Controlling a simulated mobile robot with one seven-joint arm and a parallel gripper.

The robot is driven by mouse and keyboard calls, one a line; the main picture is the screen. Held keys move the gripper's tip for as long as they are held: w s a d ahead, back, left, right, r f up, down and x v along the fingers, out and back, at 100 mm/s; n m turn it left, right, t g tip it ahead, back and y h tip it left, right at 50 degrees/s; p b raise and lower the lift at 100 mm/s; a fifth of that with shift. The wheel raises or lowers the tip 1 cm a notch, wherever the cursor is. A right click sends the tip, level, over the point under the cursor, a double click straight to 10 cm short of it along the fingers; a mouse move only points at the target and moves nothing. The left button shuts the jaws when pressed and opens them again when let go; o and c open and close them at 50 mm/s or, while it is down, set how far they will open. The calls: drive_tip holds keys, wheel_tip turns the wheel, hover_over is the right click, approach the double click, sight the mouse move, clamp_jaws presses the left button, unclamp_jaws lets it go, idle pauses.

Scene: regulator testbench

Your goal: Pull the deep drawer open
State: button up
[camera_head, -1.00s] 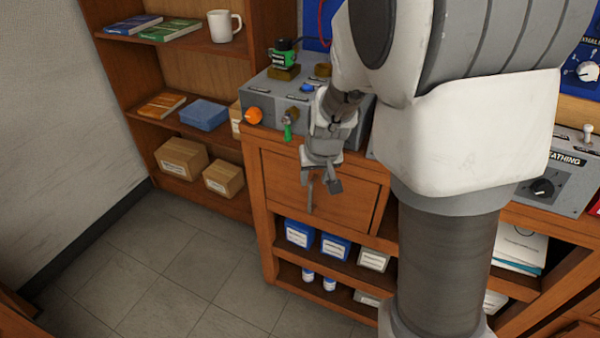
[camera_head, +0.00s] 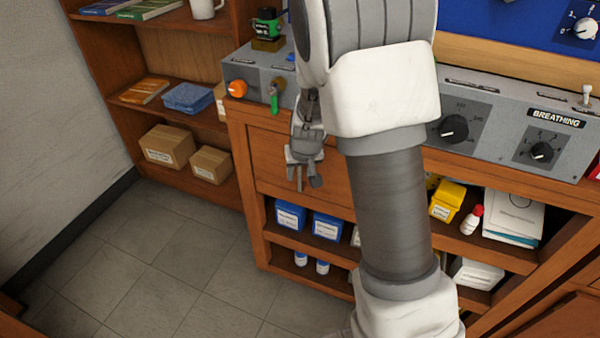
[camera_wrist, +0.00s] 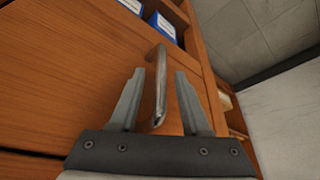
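The wooden drawer front (camera_head: 269,160) is in the upper left of the workbench, above open shelves. It looks shut and flush with the frame. Its metal bar handle (camera_wrist: 159,85) shows in the wrist view, running lengthwise between my fingers. In the head view the handle is mostly hidden by my gripper (camera_head: 303,172), which is at the drawer front. It also shows in the wrist view (camera_wrist: 160,74), open, with one finger on each side of the handle and gaps to both. How deep the fingers reach around the handle is hard to tell.
A grey control box with an orange knob (camera_head: 237,89) and a green-handled valve (camera_head: 274,98) sits above the drawer. Blue boxes (camera_head: 291,215) stand on the shelf below. A bookcase (camera_head: 112,82) is at the left. Tiled floor (camera_head: 150,260) before the drawer is clear.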

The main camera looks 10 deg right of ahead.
clamp_jaws()
idle(1.3)
